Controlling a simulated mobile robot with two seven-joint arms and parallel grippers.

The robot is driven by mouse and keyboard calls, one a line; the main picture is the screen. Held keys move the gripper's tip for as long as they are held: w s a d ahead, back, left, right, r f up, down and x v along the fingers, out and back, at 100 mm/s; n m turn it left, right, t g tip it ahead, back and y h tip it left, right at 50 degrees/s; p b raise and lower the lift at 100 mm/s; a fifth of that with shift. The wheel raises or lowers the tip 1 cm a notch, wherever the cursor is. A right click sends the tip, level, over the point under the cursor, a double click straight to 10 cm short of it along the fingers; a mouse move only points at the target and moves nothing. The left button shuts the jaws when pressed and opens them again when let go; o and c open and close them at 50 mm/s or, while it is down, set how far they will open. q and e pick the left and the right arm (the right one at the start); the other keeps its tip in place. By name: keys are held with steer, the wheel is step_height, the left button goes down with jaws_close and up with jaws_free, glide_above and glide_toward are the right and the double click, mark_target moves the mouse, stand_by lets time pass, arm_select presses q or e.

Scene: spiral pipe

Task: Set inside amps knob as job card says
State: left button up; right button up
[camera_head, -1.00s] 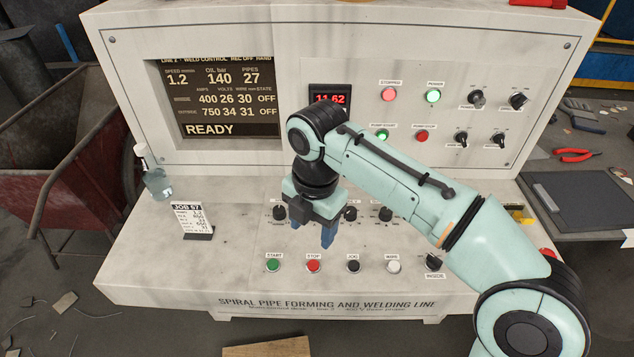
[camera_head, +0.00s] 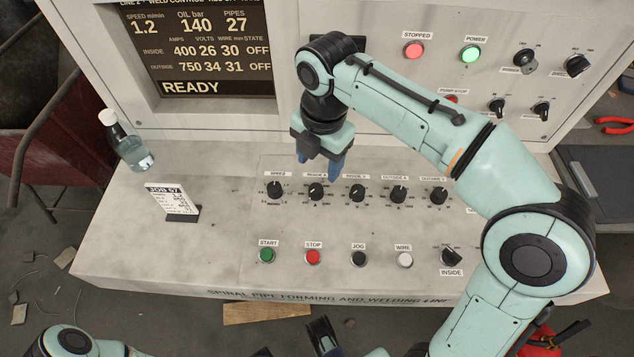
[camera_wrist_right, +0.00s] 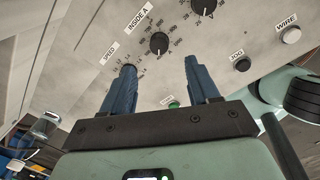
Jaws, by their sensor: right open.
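The INSIDE A knob (camera_head: 316,191) is black, on the sloped desk between the SPEED knob (camera_head: 274,189) and the INSIDE V knob (camera_head: 357,193). My right gripper (camera_head: 319,172) is open and empty, its blue fingers pointing down above and behind this row. In the right wrist view, the INSIDE A knob (camera_wrist_right: 159,43) shows between and beyond the fingertips (camera_wrist_right: 160,66), apart from them. The job card (camera_head: 166,201), headed JOB 57, stands at the left; its small figures are not clearly readable. The display (camera_head: 215,50) reads INSIDE 400 amps, state OFF. Parts of my left arm show along the bottom edge.
A bottle (camera_head: 135,152) stands behind the card. The OUTSIDE A knob (camera_head: 398,194) and another knob sit farther right. The green START (camera_head: 267,256) and red STOP (camera_head: 313,257) buttons are in the front row. The desk between card and knobs is clear.

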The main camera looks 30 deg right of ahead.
mark_target(317, 187)
steer(key=f, duration=0.2)
steer(key=f+b, duration=0.1)
steer(key=f, duration=0.2)
steer(key=f+b, duration=0.1)
steer(key=f, duration=0.2)
steer(key=shift+w, duration=0.25)
arm_select(q)
steer(key=w+f, duration=0.2)
steer(key=shift+w+a+f+t, duration=0.2)
steer(key=shift+a+f+t, duration=0.1)
steer(key=shift+f+t, duration=0.1)
arm_select(e)
steer(key=shift+f, duration=0.45)
steer(key=c, duration=1)
